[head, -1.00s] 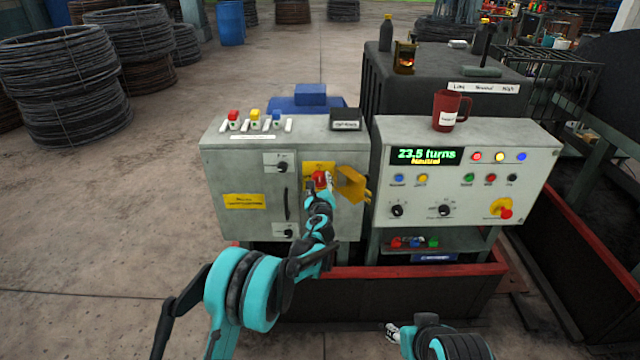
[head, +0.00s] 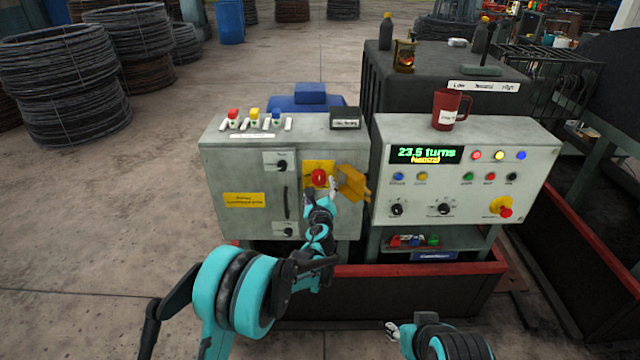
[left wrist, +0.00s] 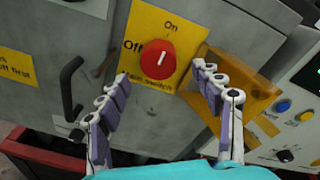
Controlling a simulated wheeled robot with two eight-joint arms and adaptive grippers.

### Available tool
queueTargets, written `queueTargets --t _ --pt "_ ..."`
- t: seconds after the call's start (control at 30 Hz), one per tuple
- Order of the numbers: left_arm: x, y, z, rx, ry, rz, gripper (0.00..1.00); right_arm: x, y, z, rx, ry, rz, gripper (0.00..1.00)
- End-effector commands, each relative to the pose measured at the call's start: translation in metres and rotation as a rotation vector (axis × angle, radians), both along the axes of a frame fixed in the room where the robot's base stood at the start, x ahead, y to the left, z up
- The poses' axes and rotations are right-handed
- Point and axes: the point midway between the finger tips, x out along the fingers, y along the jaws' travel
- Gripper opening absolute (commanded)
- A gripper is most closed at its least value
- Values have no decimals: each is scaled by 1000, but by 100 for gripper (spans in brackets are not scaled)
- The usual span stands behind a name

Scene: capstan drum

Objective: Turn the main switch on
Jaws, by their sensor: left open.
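The main switch is a red round knob (head: 319,178) on a yellow plate (head: 318,165) on the grey cabinet's door. In the left wrist view, the knob (left wrist: 157,61) has a white mark pointing up and slightly right, toward "On" at the plate's top; "Off" is at its left. My left gripper (left wrist: 161,74) is open and empty, its fingers apart below and to either side of the knob, not visibly touching it. It also shows in the head view (head: 328,194). My right gripper (head: 392,331) shows only partly at the bottom; its jaws are unclear.
A yellow flap (head: 352,183) stands out to the right of the switch, close to my left gripper's right finger. A dark door handle (left wrist: 71,88) is at the left. A control panel (head: 470,165) reading 23.5 turns stands to the right. A red-rimmed trough (head: 420,269) runs in front.

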Motion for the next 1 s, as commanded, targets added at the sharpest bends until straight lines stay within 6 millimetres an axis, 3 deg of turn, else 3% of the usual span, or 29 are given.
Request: queueTargets --t 0.2,0.4,1.0 --pt "-48 0 5 2 -1 -1 66 0 0 0 0 0 0 40" --pt "-70 -1 7 1 -1 -1 66 0 0 0 0 0 0 40" --pt "-76 6 12 -28 7 14 66 0 0 0 0 0 0 40"
